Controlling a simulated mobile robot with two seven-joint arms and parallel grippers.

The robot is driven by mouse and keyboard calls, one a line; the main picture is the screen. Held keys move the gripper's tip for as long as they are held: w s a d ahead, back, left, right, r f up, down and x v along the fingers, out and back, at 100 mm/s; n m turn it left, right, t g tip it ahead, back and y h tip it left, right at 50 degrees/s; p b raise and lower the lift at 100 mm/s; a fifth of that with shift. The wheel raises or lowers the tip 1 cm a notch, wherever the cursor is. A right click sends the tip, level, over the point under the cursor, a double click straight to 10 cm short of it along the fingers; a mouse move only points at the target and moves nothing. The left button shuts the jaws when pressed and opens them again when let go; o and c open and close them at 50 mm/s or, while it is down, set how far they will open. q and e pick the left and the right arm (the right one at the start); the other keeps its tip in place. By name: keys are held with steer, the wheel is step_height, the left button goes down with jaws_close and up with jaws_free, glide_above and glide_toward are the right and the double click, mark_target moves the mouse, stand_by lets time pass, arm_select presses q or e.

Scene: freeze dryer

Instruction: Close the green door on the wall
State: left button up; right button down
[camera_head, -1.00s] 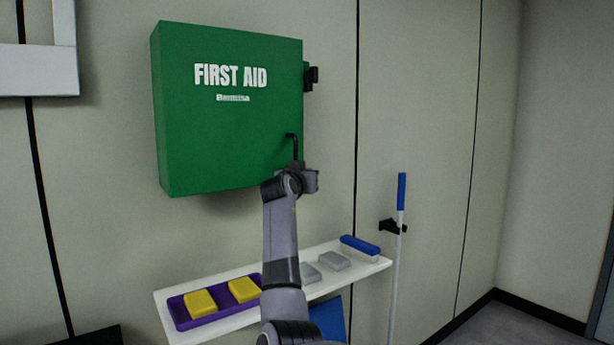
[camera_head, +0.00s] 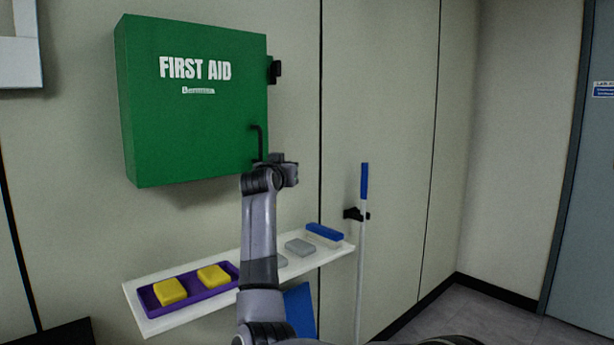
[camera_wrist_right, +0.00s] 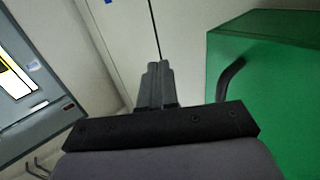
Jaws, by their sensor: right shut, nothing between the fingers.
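The green first aid cabinet (camera_head: 190,120) hangs on the wall at the upper left of the head view. Its green door looks flush with the box, and I see no gap. A black handle (camera_head: 257,142) is at the door's lower right. My right gripper (camera_head: 287,172) is just below and right of this handle in the head view, partly hidden by its wrist. In the right wrist view, its fingers (camera_wrist_right: 156,84) are together and empty. There the cabinet (camera_wrist_right: 270,80) and handle (camera_wrist_right: 231,76) are to their right, apart from them. My left gripper is out of view.
A white shelf (camera_head: 150,325) below holds a purple tray (camera_head: 190,297) with yellow blocks, grey blocks (camera_head: 299,247) and a blue-topped item (camera_head: 324,232). A blue-handled pole (camera_head: 363,215) stands right of it. A black bracket (camera_head: 276,72) is beside the cabinet.

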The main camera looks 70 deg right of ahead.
steer(key=s+a+b, duration=0.1)
steer(key=s+a, duration=0.2)
steer(key=s, duration=0.4)
steer(key=shift+a, duration=0.2)
steer(key=shift+w+f, duration=0.1)
steer(key=shift+f, duration=0.05)
